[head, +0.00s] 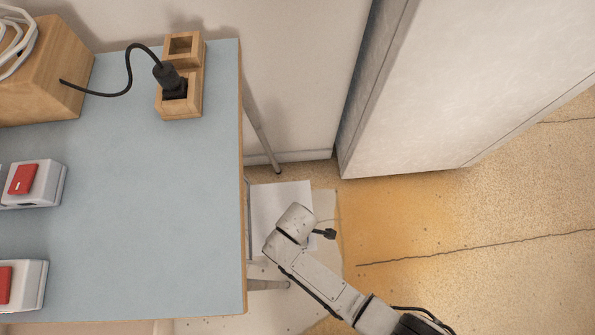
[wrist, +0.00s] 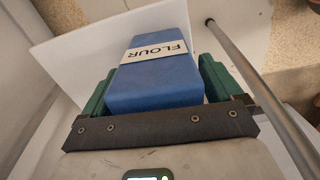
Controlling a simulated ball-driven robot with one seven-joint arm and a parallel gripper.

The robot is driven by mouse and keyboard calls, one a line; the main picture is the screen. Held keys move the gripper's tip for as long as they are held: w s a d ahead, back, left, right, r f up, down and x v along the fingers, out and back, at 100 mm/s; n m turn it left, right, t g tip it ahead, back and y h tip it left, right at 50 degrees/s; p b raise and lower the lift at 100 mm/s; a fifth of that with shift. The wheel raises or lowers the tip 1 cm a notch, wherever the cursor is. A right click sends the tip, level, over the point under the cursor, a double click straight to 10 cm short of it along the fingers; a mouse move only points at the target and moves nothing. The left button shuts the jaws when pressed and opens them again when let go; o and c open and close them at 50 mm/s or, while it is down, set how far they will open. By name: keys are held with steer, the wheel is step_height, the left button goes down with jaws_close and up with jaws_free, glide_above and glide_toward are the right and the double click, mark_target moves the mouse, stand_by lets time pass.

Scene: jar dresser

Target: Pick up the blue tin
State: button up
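The blue tin (wrist: 155,85) shows in the wrist view, with a pale label reading FLOUR across it. It lies between the two green fingers of my gripper (wrist: 157,85), close in front of the dark palm bar. The fingers are wide apart, one along each side of the tin. They look very near its sides, but I cannot tell whether they press on it. In the head view my arm reaches down beside the table's right edge; the fingers and the tin are hidden there.
A blue-topped table (head: 165,190) fills the left, bearing a wooden socket block with a black plug (head: 168,78) and red-switched boxes (head: 30,182). A white panel (head: 275,205) lies low beside it. A grey leg (wrist: 250,80) passes close right of my gripper. Open floor (head: 450,240) lies right.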

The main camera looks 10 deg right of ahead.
steer(key=c, duration=1.2)
steer(key=shift+c, duration=0.3)
steer(key=shift+r, duration=0.15)
